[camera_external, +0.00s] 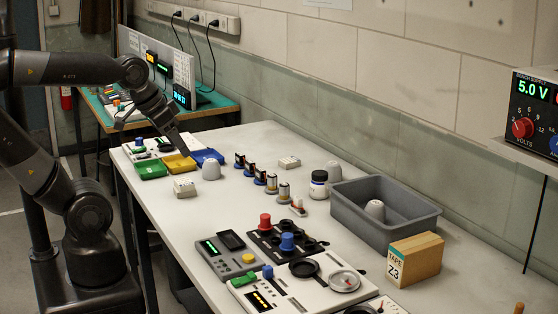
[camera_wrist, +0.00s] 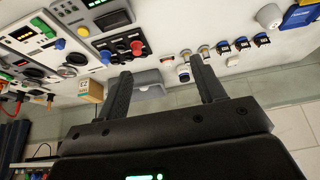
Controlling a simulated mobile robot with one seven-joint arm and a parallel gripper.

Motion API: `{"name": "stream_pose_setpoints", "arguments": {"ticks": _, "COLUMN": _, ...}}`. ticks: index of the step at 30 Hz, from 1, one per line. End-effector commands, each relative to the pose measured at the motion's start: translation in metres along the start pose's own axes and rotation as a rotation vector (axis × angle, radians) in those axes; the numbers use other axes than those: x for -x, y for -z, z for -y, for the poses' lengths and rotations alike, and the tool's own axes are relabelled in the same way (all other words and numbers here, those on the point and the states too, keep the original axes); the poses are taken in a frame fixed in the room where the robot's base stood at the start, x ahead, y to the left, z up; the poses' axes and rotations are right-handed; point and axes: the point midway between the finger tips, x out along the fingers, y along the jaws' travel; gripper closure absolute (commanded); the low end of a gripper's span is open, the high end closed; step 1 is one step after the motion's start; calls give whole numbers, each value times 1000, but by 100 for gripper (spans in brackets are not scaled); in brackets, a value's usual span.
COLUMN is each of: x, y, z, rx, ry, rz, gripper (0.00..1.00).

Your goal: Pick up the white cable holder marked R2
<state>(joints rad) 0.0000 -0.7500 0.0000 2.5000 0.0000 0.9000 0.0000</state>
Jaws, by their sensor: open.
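No R2 mark is readable in either view, so I cannot tell which white piece is the cable holder. One small white block (camera_external: 184,188) stands near the left edge of the bench. Another small white block (camera_external: 289,162) lies farther back, behind the row of small cylinders. White rounded cups stand at the left (camera_external: 211,171) and at the back (camera_external: 334,171), and one is inside the grey bin (camera_external: 375,209). My gripper (camera_external: 183,152) hangs over the far left of the bench, above the coloured trays. In the wrist view my gripper (camera_wrist: 161,80) is open, with nothing between its fingers.
Several small cylinders (camera_external: 271,184) form a diagonal row mid-bench. A dark-lidded bottle (camera_external: 318,185) stands beside the grey bin (camera_external: 421,222). A tape box (camera_external: 414,259) and control panels (camera_external: 289,243) fill the near end.

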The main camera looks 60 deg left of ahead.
Motion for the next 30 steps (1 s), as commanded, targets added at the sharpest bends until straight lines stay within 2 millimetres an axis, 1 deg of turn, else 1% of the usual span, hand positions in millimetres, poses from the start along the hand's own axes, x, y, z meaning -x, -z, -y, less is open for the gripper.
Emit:
{"name": "stream_pose_setpoints", "arguments": {"ticks": 11, "x": 0, "y": 0, "z": 0, "rx": 0, "ry": 0, "rz": 0, "gripper": 37}}
{"name": "stream_pose_setpoints", "arguments": {"ticks": 16, "x": 0, "y": 0, "z": 0, "rx": 0, "ry": 0, "rz": 0, "gripper": 51}}
{"name": "stream_pose_setpoints", "arguments": {"ticks": 23, "x": 0, "y": 1, "z": 0, "rx": 0, "ry": 0, "rz": 1, "gripper": 51}}
{"name": "stream_pose_setpoints", "arguments": {"ticks": 26, "x": 0, "y": 7, "z": 0, "rx": 0, "ry": 0, "rz": 12, "gripper": 51}}
{"name": "stream_pose_setpoints", "arguments": {"ticks": 29, "x": -3, "y": 22, "z": -1, "rx": 0, "ry": -2, "rz": 43, "gripper": 51}}
{"name": "stream_pose_setpoints", "arguments": {"ticks": 30, "x": -4, "y": 31, "z": -1, "rx": 0, "ry": -2, "rz": 60, "gripper": 51}}
